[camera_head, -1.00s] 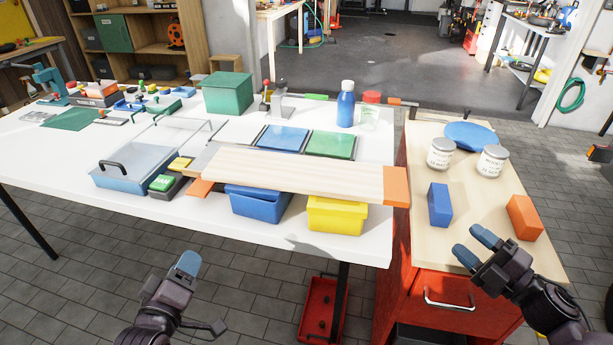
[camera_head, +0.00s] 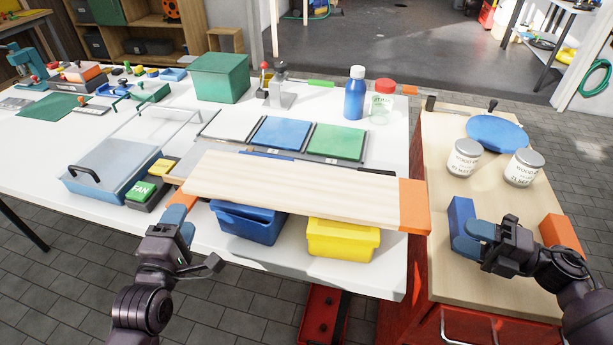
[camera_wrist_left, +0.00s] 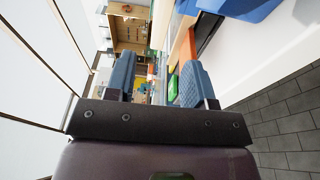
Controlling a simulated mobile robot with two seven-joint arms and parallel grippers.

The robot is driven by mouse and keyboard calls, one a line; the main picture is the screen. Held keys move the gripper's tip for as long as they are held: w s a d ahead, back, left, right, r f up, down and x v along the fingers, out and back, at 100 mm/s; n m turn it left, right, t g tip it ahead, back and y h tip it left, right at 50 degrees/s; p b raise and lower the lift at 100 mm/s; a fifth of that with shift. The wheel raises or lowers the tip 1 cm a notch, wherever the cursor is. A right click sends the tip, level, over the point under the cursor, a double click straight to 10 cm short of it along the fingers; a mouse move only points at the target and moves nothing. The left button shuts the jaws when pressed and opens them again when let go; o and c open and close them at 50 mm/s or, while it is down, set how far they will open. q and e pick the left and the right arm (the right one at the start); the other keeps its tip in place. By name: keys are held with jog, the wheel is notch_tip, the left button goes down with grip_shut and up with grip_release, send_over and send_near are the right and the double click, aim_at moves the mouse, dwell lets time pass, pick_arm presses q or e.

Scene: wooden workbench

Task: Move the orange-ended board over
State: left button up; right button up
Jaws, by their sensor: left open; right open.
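The light wooden board (camera_head: 300,186) has an orange right end (camera_head: 414,206) and a partly hidden orange left end. It lies across the front of the white table, above a blue bin (camera_head: 248,226) and a yellow bin (camera_head: 342,240). My left gripper (camera_head: 178,215) is open at the board's left end; contact cannot be told. In the left wrist view, orange (camera_wrist_left: 184,48) shows just beyond the open fingers (camera_wrist_left: 155,82).
An orange block (camera_head: 560,232), two labelled cans (camera_head: 463,160) and a blue disc (camera_head: 497,134) share the cabinet top (camera_head: 440,150). Blue and green panels (camera_head: 338,142) lie behind the board. A lidded tray (camera_head: 105,175) and green button box (camera_head: 145,192) stand left.

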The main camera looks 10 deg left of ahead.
aim_at(193, 193)
pick_arm(q)
jog(key=shift+s, duration=0.2)
pick_arm(e)
jog(key=shift+s, duration=0.15)
pick_arm(q)
jog(key=shift+w, duration=0.1)
pick_arm(e)
jog(key=shift+a, duration=0.1)
pick_arm(q)
jog(key=w, duration=0.3)
jog(key=w+a, duration=0.1)
jog(key=w, duration=0.6)
jog(key=shift+w+a+r, duration=0.1)
jog(key=shift+w+a, duration=0.1)
jog(key=shift+w, duration=0.1)
pick_arm(e)
jog(key=x, duration=1)
jog(key=shift+a, duration=0.35)
pick_arm(q)
grip_shut()
pick_arm(e)
grip_shut()
jog(key=shift+r, duration=0.1)
